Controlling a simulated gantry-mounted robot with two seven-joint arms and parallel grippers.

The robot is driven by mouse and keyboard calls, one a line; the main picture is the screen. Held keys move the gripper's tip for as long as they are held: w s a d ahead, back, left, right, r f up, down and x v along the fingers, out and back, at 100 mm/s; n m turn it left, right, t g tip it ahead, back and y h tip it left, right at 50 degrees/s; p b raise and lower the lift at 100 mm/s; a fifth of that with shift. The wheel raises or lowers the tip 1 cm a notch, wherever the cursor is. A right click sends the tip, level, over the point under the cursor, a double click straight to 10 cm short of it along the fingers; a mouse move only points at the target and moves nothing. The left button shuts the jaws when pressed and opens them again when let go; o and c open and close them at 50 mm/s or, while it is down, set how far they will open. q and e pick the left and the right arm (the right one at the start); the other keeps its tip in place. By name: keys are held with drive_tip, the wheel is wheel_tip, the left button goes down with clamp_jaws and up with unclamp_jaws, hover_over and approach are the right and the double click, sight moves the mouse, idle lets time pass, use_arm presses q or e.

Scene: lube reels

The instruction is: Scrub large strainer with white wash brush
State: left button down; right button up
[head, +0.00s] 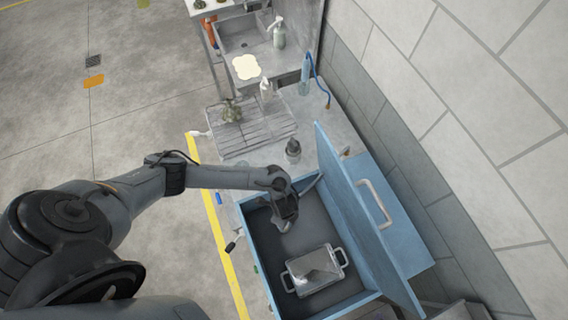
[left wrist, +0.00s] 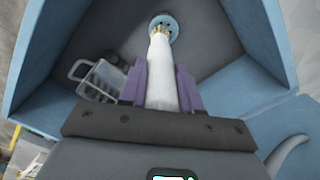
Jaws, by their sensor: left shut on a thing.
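My left gripper (head: 286,222) reaches over the open blue wash basin (head: 252,238) in the head view. In the left wrist view its purple fingers (left wrist: 160,88) are shut on a slim white tapered piece, apparently the white wash brush (left wrist: 161,66). The large strainer (head: 314,269), a grey metal box with two side handles, lies on the basin floor. It also shows at the left in the left wrist view (left wrist: 101,80), apart from the brush. My right gripper is out of view.
The basin's raised blue lid (head: 365,225) with a pale handle stands along its right side. Behind the basin are a ribbed drainboard (head: 255,127), a dark fitting (head: 293,148) and a sink with spray bottles (head: 279,34). The dark basin floor around the strainer looks clear.

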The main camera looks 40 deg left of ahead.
use_arm(q)
drive_tip(key=shift+s+d, duration=0.1)
drive_tip(key=shift+d, duration=0.25)
drive_tip(key=shift+a, duration=0.1)
drive_tip(key=a, duration=0.1)
drive_tip(key=w+a, duration=0.1)
drive_tip(key=a, duration=0.1)
drive_tip(key=shift+w+f, duration=0.1)
drive_tip(key=shift+w, duration=0.1)
drive_tip(key=shift+s+d, duration=0.1)
drive_tip(key=shift+d, duration=0.05)
